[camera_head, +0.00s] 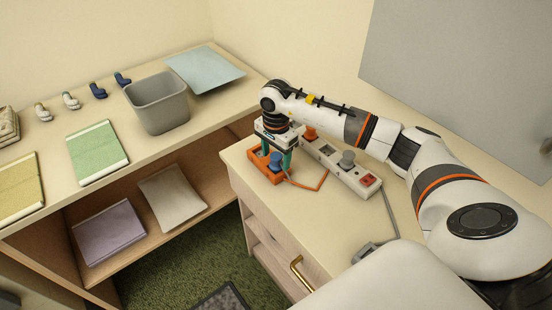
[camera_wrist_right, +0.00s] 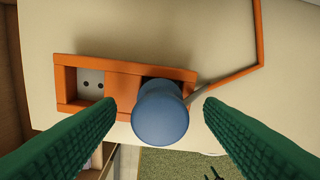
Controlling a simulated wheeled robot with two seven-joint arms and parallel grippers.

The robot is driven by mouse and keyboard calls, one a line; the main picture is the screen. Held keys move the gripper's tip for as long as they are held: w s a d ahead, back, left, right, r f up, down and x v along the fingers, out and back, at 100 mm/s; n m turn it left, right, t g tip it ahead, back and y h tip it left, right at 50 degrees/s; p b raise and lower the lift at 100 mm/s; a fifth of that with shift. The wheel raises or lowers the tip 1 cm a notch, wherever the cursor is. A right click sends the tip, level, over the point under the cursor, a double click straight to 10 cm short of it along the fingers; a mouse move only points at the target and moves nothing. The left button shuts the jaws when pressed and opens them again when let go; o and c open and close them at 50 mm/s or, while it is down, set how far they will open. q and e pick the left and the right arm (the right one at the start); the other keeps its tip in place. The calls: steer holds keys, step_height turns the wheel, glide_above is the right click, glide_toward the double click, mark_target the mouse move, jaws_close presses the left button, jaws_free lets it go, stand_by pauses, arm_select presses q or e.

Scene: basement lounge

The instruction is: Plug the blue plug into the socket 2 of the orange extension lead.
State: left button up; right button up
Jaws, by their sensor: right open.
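The orange extension lead (camera_head: 264,172) lies on the cabinet top near its left edge; it also shows in the wrist view (camera_wrist_right: 122,80). Its left recess in the wrist view shows a bare two-hole socket (camera_wrist_right: 91,83). The blue plug (camera_wrist_right: 160,112) stands in or directly over the right recess, which it partly hides; its pins are not visible. In the head view the plug (camera_head: 276,158) is between the green fingers. My right gripper (camera_wrist_right: 160,113) points down with fingers open on either side of the plug, apart from it. My left gripper is out of view.
A white power strip (camera_head: 362,191) with a grey plug (camera_head: 347,160) and an orange plug (camera_head: 309,133) lies close to the right of the lead. An orange cable (camera_head: 318,186) loops between them. A grey bin (camera_head: 158,103) stands on the left shelf unit.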

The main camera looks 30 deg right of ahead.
mark_target(276, 156)
step_height(276, 156, up, 10)
steer(key=b, duration=0.2)
steer(key=shift+r, duration=0.25)
